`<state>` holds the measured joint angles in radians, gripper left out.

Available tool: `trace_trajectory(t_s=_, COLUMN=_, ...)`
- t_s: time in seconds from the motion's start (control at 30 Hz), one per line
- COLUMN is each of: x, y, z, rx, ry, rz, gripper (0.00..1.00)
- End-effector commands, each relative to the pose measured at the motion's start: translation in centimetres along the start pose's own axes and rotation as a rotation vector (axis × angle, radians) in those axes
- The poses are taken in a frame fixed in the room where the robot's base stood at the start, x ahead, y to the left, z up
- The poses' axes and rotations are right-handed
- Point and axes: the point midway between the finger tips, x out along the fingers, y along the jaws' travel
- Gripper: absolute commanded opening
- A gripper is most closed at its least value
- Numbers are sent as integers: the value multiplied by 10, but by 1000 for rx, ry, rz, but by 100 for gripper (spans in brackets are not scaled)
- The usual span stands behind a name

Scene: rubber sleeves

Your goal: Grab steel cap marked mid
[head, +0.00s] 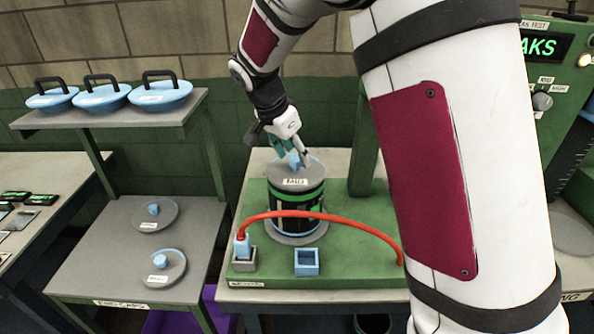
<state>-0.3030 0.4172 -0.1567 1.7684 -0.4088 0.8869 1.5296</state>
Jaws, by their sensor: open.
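A round grey steel cap (283,176) with a small blue knob lies on top of a black and green banded cylinder (287,205). Its white label is too small to read surely. My gripper (297,160) is over this cap, its open fingers close around or beside the blue knob; I cannot tell if they touch it. Two similar caps lie on the grey lower shelf at left, a rear cap (170,217) and a front cap (175,272), each with a blue grip on top. Their small labels are not legible, so I cannot tell which cap is marked mid.
A red hose (318,215) arches in front of the cylinder over the green bench (340,270). An empty blue square socket (306,272) stands on the bench. Several blue lids (160,97) with black handles sit on the upper shelf. My arm covers much of the right side.

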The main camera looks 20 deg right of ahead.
Motion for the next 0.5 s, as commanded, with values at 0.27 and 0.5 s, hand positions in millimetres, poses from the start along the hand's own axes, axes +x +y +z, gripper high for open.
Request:
trace_trajectory(t_s=0.27, x=13, y=0, z=1, rx=0, ry=-1, rz=-1, gripper=52)
trace_trajectory(t_s=0.5, x=12, y=-1, z=1, rx=0, ry=-1, rz=-1, gripper=20)
